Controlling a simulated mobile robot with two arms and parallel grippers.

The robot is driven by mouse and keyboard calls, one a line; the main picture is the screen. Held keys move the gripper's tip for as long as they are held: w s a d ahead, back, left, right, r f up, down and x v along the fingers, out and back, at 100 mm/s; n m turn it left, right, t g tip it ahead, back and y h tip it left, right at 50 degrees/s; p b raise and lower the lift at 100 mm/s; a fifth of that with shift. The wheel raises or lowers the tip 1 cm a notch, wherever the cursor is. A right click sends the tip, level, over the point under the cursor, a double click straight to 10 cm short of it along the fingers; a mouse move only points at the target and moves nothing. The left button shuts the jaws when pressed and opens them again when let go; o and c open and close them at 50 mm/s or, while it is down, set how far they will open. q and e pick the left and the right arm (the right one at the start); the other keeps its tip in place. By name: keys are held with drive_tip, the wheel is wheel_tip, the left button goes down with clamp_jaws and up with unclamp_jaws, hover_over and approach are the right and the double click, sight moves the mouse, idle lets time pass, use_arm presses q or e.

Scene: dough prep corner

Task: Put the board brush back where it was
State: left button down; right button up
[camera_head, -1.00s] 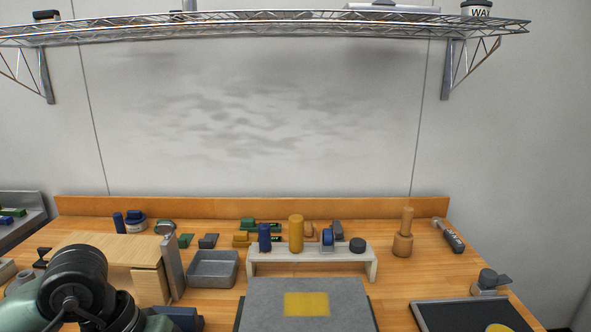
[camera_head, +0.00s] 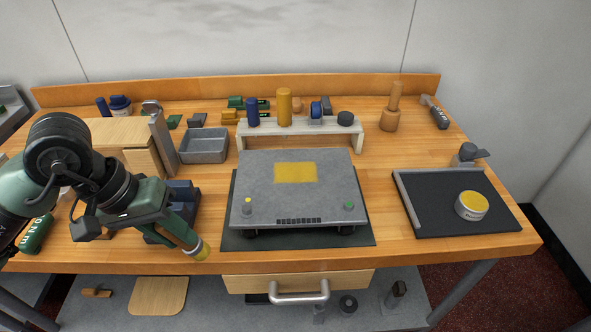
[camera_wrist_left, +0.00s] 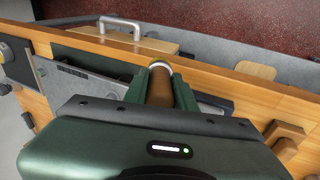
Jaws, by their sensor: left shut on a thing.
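My left gripper (camera_head: 183,236) reaches over the left front of the bench, beside the grey machine, and points down toward the front edge. It is shut on a brown, round-bodied thing with a pale end (camera_head: 203,252), which I take to be the board brush. In the left wrist view, this brush (camera_wrist_left: 160,92) sits between the two green fingers (camera_wrist_left: 160,88), with its pale ring toward the bench edge. I cannot make out bristles. My right gripper is not in view.
The grey machine (camera_head: 334,200) stands on a dark mat (camera_head: 240,240). A dark blue block (camera_head: 180,190) lies behind my gripper. A grey bin (camera_head: 204,145) and a small riser (camera_head: 355,135) stand farther back. A black tray (camera_head: 440,215) holds a yellow-topped tin (camera_head: 471,205). Bare wood lies between mat and tray.

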use_arm(q)
drive_tip(key=shift+r+p, duration=0.8)
drive_tip(key=shift+r, duration=1.3)
